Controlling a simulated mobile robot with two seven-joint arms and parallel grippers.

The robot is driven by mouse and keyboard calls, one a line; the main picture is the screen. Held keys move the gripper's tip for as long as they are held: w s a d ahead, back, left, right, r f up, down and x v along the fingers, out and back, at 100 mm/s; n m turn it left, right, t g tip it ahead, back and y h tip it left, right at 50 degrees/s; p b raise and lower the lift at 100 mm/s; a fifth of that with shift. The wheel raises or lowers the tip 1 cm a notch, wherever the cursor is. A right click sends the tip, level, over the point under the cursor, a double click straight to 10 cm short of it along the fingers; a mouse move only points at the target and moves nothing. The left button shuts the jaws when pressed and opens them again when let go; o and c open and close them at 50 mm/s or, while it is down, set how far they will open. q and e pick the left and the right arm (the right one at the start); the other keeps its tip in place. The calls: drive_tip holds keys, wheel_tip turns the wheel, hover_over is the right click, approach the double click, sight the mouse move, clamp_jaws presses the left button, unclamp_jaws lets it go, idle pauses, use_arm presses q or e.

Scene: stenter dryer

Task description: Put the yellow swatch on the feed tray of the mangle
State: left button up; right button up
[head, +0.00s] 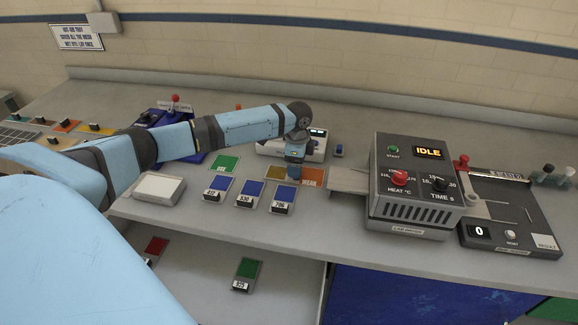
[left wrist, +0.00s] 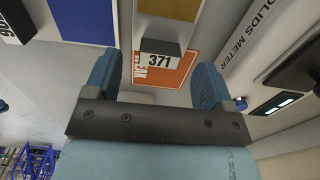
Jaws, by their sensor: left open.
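A brownish-yellow swatch (head: 283,172) lies on the bench beside an orange card marked WEAK (head: 313,177). In the left wrist view the swatch (left wrist: 172,8) has a dark block with a white 371 tag (left wrist: 160,58), which overlaps the orange card. My left gripper (head: 294,174) is open above it. In the wrist view its blue fingers (left wrist: 155,82) stand either side of the tag's line, with nothing held. A dark blue machine with a red knob (head: 175,98), possibly the mangle, stands behind my left arm, which partly hides it. Its feed tray is not clear. My right gripper is out of view.
A pale meter (head: 270,147) is behind. A yellow swatch (head: 90,129) lies far left.

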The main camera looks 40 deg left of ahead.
use_arm(q)
drive_tip(key=shift+f, duration=1.25)
drive_tip(key=c, duration=1.2)
drive_tip(key=shift+c, duration=0.2)
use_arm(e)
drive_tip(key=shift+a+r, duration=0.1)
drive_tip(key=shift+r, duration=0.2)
use_arm(q)
drive_tip(key=shift+r, duration=0.1)
